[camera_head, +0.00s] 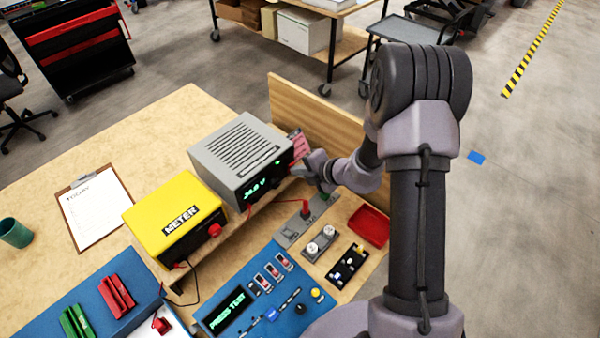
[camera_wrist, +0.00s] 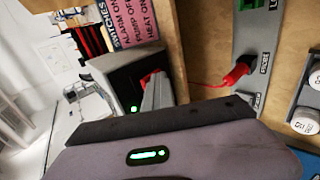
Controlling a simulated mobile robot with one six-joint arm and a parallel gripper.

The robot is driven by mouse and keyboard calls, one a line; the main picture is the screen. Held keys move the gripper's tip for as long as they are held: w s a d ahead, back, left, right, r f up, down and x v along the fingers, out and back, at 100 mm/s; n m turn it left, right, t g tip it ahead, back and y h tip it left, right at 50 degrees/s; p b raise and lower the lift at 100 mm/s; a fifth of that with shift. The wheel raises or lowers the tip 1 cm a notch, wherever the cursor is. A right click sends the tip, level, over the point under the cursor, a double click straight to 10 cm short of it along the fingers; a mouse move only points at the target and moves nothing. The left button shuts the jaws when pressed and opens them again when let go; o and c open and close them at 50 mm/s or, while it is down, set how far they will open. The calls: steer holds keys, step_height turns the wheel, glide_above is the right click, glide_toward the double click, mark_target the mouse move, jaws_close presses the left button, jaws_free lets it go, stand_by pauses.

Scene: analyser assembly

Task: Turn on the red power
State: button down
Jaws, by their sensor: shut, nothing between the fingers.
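The grey power box (camera_head: 241,158) stands behind the panels, with a vented top and a lit green readout (camera_head: 262,187). In the wrist view its dark front (camera_wrist: 122,72) shows a small green light (camera_wrist: 133,108). My gripper (camera_head: 299,171) is at the right end of that front, close to it. In the wrist view its shut fingers (camera_wrist: 157,92) hold nothing. A small red part (camera_wrist: 150,76) shows right at the fingertips, partly hidden. I cannot tell whether they touch it, or whether it is a switch or the end of the red cable.
A red plug (camera_head: 305,208) stands on a grey plate, with a red cable toward the box. A pink switch label (camera_wrist: 125,22) is beside the box. A wooden board (camera_head: 320,120) rises behind. The yellow meter (camera_head: 172,220) and blue panel (camera_head: 255,300) lie left and front.

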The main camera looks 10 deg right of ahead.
steer(key=shift+w+f, duration=0.15)
steer(key=shift+w, duration=0.6)
steer(key=shift+s+a+r+p, duration=0.2)
steer(key=shift+s+r+p, duration=0.4)
steer(key=shift+r+p, duration=0.35)
